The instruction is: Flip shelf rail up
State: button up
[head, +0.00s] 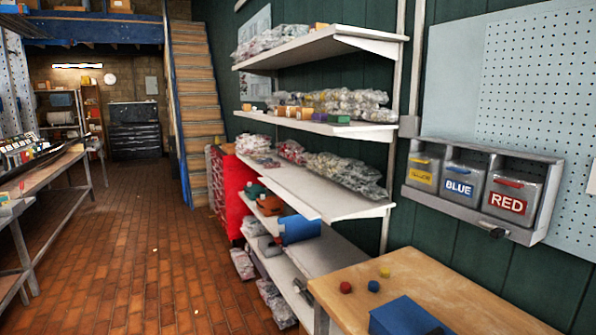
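A grey wall shelf holds three grey bins labelled yellow (423,173), BLUE (460,183) and RED (510,196). A pale rail (450,213) runs along the shelf's lower front edge, below the bin labels. A small dark knob or handle (495,233) sits at the rail's right part. Whether the rail is hinged cannot be told from here. My gripper is not in view.
A wooden table (455,288) stands below the bins, with a red piece (345,287), a blue piece (374,286), a yellow piece (385,271) and a blue box (402,317). A tall loaded shelving unit (310,185) stands left of it. The brick floor (130,255) is mostly clear.

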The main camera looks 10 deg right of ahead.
aim_at(282, 195)
jog(key=i+j, duration=0.3)
jog(key=i, duration=0.2)
jog(key=i+j, duration=0.35)
jog(key=i, duration=0.15)
jog(key=i+j, duration=0.3)
jog(key=i, duration=0.25)
jog(key=i+j, duration=0.3)
jog(key=i, duration=0.2)
jog(key=i+j, duration=0.3)
jog(key=i, duration=0.2)
jog(key=i+j, duration=0.35)
jog(key=i, duration=0.15)
